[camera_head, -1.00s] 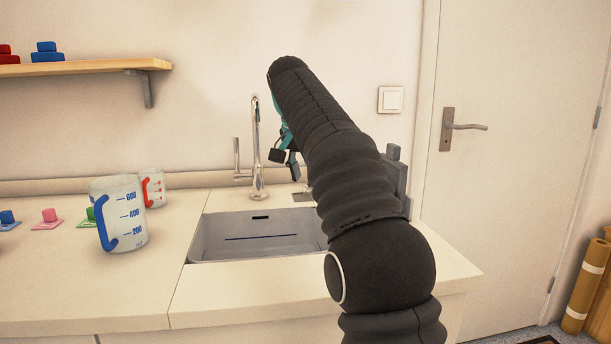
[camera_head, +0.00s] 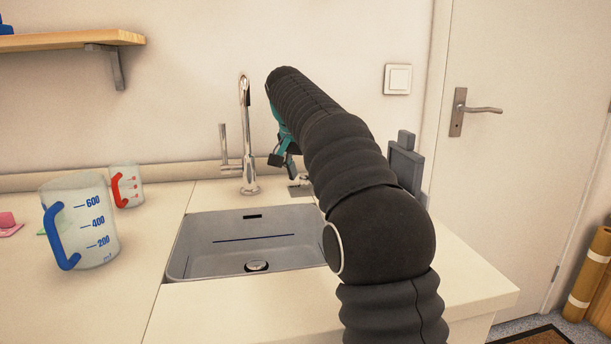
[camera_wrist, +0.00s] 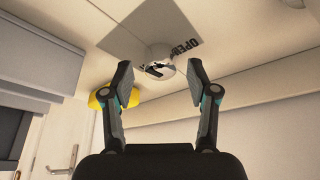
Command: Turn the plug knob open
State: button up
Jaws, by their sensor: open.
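The plug knob (camera_wrist: 160,62) is a shiny round knob on a grey square plate (camera_wrist: 150,28) marked "OPEN" in the wrist view. In the head view the plate (camera_head: 298,191) is on the counter behind the sink, right of the tap, partly hidden by my arm. My gripper (camera_wrist: 159,84) is open, with one fingertip on each side of the knob in the wrist view. I cannot tell whether either finger touches it. In the head view my gripper (camera_head: 284,163) is just above and left of the plate. The sink drain (camera_head: 256,266) is visible; its plug state is unclear.
A chrome tap (camera_head: 246,130) stands left of my gripper. The sink (camera_head: 215,245) is empty. Measuring jugs (camera_head: 85,225) (camera_head: 126,187) stand on the left counter. A yellow object (camera_wrist: 105,97) is behind the left finger. A grey upright object (camera_head: 407,165) is behind my arm.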

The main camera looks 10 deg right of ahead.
jog(key=shift+w+f, duration=0.1)
jog(key=shift+f, duration=0.3)
grip_shut()
jog(key=shift+d+n, duration=0.1)
jog(key=shift+n, duration=0.2)
jog(key=n+y, duration=0.1)
jog(key=n, duration=0.2)
jog(key=shift+t, duration=0.4)
jog(key=shift+d+n+y, duration=0.1)
jog(key=shift+n+y, duration=0.7)
jog(key=shift+n, duration=1)
